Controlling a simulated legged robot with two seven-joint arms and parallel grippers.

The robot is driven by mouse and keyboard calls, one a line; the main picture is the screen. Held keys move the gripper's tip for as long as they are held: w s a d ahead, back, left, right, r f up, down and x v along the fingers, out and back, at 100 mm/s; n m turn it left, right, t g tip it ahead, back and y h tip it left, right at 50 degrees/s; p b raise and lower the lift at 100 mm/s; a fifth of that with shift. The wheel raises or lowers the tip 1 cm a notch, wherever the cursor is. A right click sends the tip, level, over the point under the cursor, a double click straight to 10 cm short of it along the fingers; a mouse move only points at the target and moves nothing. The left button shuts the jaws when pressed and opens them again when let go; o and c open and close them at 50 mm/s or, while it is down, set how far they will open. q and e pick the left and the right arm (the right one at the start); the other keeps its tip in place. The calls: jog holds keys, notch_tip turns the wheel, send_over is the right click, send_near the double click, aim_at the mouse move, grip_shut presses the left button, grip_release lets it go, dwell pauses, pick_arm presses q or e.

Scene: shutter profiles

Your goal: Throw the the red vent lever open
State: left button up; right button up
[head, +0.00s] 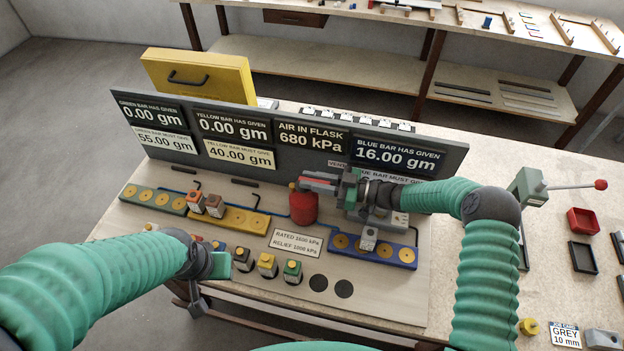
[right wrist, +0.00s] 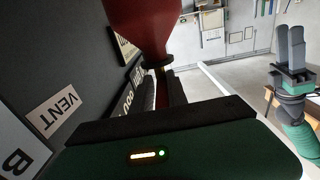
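My right gripper (head: 318,183) is at the panel's lower edge, pointing left, just under the partly covered VENT label (head: 337,163). A narrow red bar, apparently the vent lever, shows along its grey fingers; its ends and mount are hidden. In the right wrist view the fingers (right wrist: 163,88) look close together, but their grip is unclear. The red flask (head: 303,207) stands just below the fingers; a dark red tapering body (right wrist: 145,25), apparently this flask, fills the top of the wrist view. My left gripper (head: 220,265) is low at the board's left front, away from the lever; its fingers also show in the wrist view (right wrist: 290,48).
The grey display panel (head: 320,135) stands behind; air in flask reads 680 kPa. A blue rack (head: 375,250) lies below my right wrist. Yellow (head: 230,218) and green (head: 150,200) racks lie left. Several capped blocks stand at the front. A green press with a red-knobbed handle (head: 600,184) is right.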

jog(key=shift+s+r, duration=0.1)
grip_shut()
jog(key=shift+r, duration=0.2)
dwell(0.8)
